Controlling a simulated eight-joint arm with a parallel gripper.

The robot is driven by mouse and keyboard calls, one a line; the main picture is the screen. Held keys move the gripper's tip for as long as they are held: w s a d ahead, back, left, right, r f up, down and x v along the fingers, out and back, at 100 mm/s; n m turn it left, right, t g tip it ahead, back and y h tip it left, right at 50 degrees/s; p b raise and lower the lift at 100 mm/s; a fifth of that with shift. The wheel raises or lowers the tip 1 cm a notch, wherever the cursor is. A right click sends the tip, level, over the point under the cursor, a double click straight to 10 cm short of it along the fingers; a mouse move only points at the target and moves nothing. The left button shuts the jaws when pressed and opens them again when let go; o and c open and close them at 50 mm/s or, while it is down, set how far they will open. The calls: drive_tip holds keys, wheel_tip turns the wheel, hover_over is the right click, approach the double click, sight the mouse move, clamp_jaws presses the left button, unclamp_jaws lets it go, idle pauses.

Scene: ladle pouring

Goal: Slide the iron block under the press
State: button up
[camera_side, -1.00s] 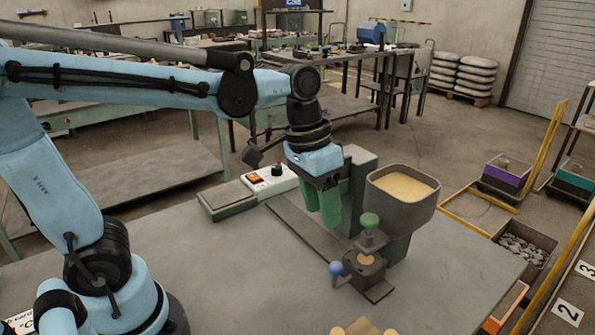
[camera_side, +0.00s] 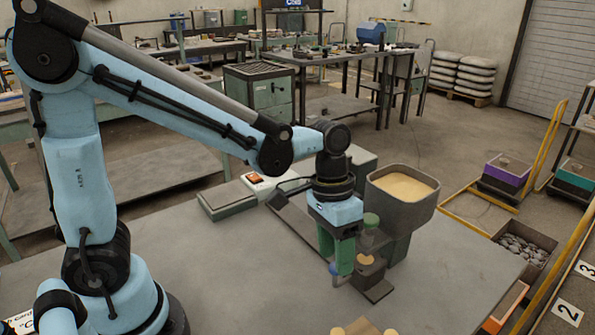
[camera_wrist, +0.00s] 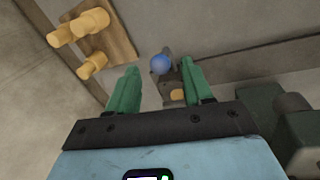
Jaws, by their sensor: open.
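The iron block (camera_side: 371,275) is a small dark block with a round tan patch on its top, sitting on a dark rail (camera_side: 381,292). A blue ball knob (camera_side: 335,269) stands out from its left side. In the wrist view the knob (camera_wrist: 161,64) shows in the gap between my fingers, nearer the right one, with the block (camera_wrist: 172,90) partly hidden behind that finger. My gripper (camera_side: 337,262) is open, pointing down, its green fingers at the knob; contact cannot be told. A green-topped part (camera_side: 371,219) stands just behind the block. The press's grey-green body (camera_side: 363,172) is partly hidden behind my wrist.
A grey hopper (camera_side: 402,193) full of tan grains stands right behind the block. A wooden board with tan pegs (camera_wrist: 92,28) lies at the near edge. The table's left middle is clear.

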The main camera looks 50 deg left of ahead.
sight(355, 266)
drive_tip(key=shift+d+f, duration=0.2)
drive_tip(key=shift+f, duration=0.7)
drive_tip(key=shift+d+f, duration=0.15)
drive_tip(key=shift+f, duration=0.75)
clamp_jaws()
